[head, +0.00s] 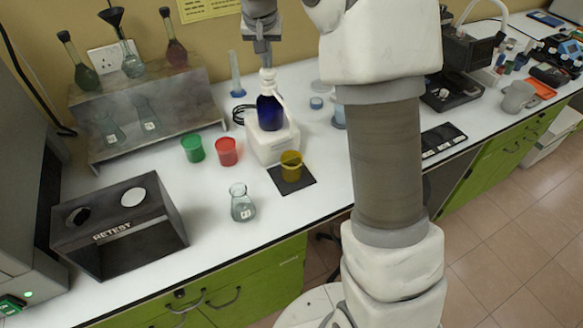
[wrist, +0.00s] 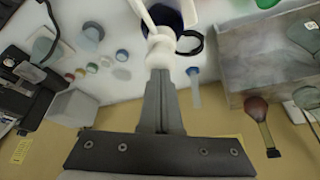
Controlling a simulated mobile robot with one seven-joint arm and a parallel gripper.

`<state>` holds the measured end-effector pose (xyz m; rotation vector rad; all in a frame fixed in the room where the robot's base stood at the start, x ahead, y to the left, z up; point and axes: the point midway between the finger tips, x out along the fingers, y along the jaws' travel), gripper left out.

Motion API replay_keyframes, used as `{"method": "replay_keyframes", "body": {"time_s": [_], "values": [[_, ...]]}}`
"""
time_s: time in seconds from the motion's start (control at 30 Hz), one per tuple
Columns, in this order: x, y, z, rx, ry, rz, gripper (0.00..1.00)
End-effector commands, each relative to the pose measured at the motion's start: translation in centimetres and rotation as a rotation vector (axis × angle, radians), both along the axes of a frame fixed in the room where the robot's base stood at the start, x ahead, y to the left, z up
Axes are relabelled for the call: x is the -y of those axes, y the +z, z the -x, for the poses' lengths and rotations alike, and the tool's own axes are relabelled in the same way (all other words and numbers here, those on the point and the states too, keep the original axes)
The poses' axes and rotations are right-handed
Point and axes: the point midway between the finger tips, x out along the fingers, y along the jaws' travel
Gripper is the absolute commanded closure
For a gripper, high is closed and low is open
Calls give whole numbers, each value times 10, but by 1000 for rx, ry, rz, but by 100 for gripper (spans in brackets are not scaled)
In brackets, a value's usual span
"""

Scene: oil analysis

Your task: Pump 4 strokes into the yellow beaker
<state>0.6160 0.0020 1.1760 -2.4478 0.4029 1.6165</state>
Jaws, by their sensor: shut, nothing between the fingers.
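A dark blue bottle (head: 270,112) with a white pump head (head: 267,75) stands on a white block (head: 272,140). The yellow beaker (head: 291,167) sits on a black mat (head: 305,184) in front of the block, close to the pump. My gripper (head: 263,50) is shut and empty, pointing down directly above the pump head. In the wrist view my closed fingers (wrist: 161,75) line up with the white pump head (wrist: 160,42), and the blue bottle lies behind it. I cannot tell if the fingertips touch the pump head.
A green beaker (head: 193,148) and a red beaker (head: 227,152) stand left of the block. A small flask (head: 242,203) stands near the front edge. A black RETEST box (head: 118,225) and a metal shelf with flasks (head: 180,108) are at left. My arm hides part of the counter right of the mat.

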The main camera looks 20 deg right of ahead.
Motion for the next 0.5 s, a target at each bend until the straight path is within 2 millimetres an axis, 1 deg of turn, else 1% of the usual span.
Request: {"method": "replay_keyframes", "body": {"time_s": [0.03,0.13,0.5], "values": [[0,-3,2,-11,-1,1,100],[0,0,2,-11,-2,0,100],[1,24,1,-8,-1,0,100]]}}
